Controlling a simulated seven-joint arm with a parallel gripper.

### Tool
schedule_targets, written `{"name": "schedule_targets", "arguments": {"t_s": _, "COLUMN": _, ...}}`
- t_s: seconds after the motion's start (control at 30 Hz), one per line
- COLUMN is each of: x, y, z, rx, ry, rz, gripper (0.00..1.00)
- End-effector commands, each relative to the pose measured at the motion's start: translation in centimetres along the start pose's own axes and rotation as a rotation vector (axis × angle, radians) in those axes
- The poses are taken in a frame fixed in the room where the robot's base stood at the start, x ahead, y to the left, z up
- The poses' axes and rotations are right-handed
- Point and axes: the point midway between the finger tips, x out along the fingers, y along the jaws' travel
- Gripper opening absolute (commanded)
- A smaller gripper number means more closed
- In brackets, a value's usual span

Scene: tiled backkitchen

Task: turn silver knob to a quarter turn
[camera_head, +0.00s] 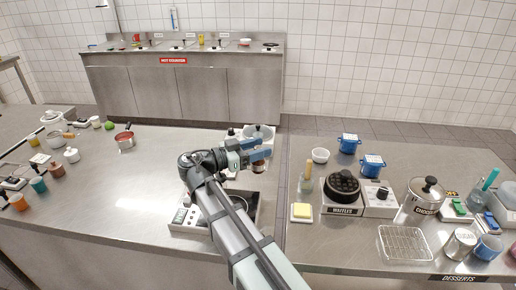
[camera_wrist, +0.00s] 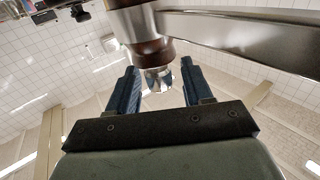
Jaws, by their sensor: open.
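My gripper (camera_head: 264,148) is open, its blue fingers reaching right above the middle counter, beside a white and grey appliance (camera_head: 259,131) that the arm partly hides. In the wrist view, a small silver piece (camera_wrist: 158,80) under a brown collar sits in the space between the spread fingers, with gaps on both sides; I cannot tell whether it is the silver knob. A hob (camera_head: 183,219) stands below my arm, with a small pale knob (camera_head: 187,201) on its left panel. My arm covers much of the hob.
A red pan (camera_head: 125,140) stands on the counter to the left. The counter left of the hob is largely clear.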

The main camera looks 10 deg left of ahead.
Motion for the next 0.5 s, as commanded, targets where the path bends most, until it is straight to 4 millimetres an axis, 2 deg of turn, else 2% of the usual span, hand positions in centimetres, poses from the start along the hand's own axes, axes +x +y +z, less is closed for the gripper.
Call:
{"name": "schedule_targets", "arguments": {"t_s": 0.17, "x": -1.7, "y": -0.1, "z": 0.0, "rx": 0.000, "ry": 0.000, "rz": -0.003, "gripper": 0.50}}
{"name": "schedule_targets", "arguments": {"t_s": 0.5, "x": -8.0, "y": -0.2, "z": 0.0, "rx": 0.000, "ry": 0.001, "rz": -0.003, "gripper": 0.50}}
